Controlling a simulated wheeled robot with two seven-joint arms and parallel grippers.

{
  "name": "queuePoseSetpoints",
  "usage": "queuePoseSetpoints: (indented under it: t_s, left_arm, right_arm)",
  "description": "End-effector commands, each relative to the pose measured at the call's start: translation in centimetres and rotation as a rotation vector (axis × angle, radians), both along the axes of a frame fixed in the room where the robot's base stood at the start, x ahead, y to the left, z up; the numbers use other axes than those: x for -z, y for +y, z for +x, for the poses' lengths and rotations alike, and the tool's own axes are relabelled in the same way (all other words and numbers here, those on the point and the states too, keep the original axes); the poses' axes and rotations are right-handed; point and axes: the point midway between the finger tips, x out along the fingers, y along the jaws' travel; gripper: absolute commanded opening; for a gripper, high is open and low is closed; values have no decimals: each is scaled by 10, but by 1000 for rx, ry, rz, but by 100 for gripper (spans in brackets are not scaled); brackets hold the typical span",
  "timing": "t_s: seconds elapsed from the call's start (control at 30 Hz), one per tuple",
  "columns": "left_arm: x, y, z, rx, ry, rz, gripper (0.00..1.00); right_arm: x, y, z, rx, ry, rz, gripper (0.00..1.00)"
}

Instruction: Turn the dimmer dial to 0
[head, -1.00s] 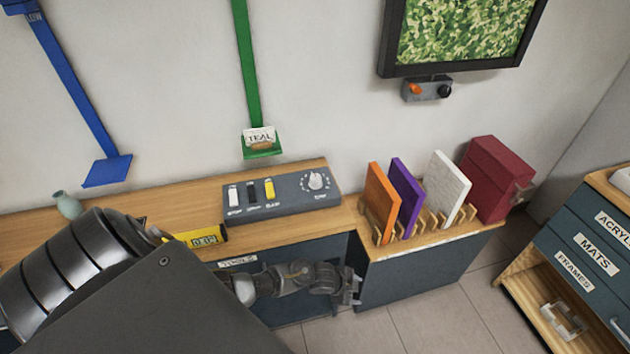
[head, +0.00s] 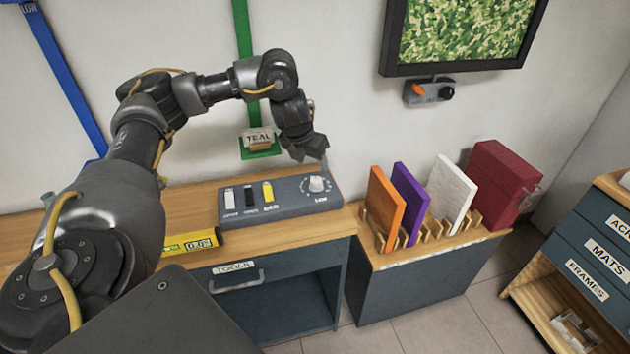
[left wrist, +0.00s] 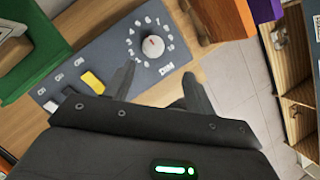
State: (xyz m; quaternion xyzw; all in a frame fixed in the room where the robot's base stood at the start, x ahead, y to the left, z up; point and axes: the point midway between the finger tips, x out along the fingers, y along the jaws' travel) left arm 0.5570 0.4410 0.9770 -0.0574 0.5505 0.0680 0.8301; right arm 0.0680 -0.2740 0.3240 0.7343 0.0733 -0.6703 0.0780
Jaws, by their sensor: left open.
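The dimmer dial (head: 316,184) is a white round knob on the right end of a grey control panel (head: 290,207) on the wooden counter. In the left wrist view the dial (left wrist: 153,46) has a ring of numbers and a red mark; the exact number it points to is unclear. My left gripper (head: 311,152) is above the dial, apart from it, pointing down. In the left wrist view its two fingers (left wrist: 159,72) are spread and empty, with the dial beyond them. My right gripper is not in view.
Three switches, white, black and yellow (head: 267,191), sit left of the dial. A yellow level (head: 190,243) lies on the counter. Orange (head: 384,203), purple and white panels stand in a rack to the right.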

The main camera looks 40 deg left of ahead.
Motion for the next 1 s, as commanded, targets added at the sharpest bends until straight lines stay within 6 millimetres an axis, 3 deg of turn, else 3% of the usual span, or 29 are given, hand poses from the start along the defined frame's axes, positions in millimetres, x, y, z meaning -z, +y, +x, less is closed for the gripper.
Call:
queuePoseSetpoints:
  t_s: [0.27, 0.5, 0.7, 1.0]
  left_arm:
    - [-1, 10, -4, -1, 11, 21, 55]
    - [35, 11, 8, -3, 12, 18, 55]
    - [69, 14, 23, -4, 11, 17, 55]
    - [94, 16, 35, -1, 8, 18, 55]
  right_arm:
    - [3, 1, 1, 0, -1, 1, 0]
    - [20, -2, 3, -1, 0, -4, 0]
    - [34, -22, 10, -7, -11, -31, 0]
    - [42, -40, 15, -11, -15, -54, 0]
